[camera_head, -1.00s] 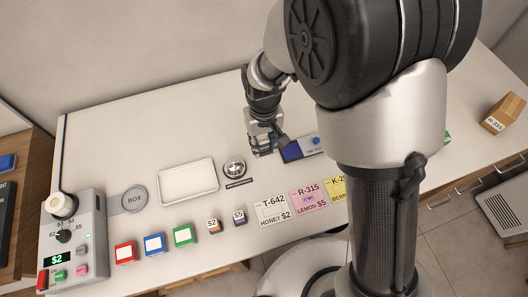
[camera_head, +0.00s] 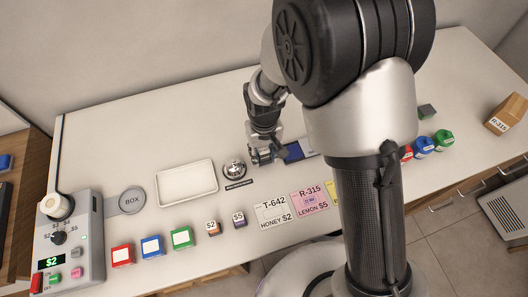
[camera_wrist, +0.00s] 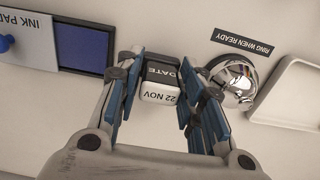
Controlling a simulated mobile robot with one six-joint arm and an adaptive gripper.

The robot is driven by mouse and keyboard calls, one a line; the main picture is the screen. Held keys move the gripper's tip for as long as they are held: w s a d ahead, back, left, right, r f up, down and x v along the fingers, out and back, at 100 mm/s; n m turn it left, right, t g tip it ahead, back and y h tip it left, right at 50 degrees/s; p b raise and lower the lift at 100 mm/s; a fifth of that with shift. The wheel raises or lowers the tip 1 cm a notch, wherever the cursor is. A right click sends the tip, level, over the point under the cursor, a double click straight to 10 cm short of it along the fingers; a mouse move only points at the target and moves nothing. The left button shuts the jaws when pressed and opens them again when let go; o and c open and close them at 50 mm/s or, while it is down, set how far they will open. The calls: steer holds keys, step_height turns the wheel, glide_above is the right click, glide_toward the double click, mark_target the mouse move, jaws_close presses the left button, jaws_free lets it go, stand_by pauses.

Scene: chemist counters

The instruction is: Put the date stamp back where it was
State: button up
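The date stamp (camera_wrist: 160,92) is a small block with a white face reading "22 NOV", beside a dark part marked "DATE". In the head view my gripper (camera_head: 263,154) is low over the counter, between the bell (camera_head: 234,169) and the ink pad (camera_head: 295,151), and hides the stamp. The bell and open blue ink pad also show on either side in the wrist view.
A white tray (camera_head: 187,183) lies left of the bell. Price cards (camera_head: 273,211) and small coloured blocks line the front edge. A payment machine (camera_head: 68,243) stands at far left. Coloured tubs (camera_head: 424,145) and a carton (camera_head: 506,113) are at right.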

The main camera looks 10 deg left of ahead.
mark_target(264, 151)
steer(key=shift+o, duration=1.3)
steer(key=shift+r, duration=0.15)
step_height(264, 151, up, 12)
steer(key=p, duration=0.3)
steer(key=shift+p, duration=0.3)
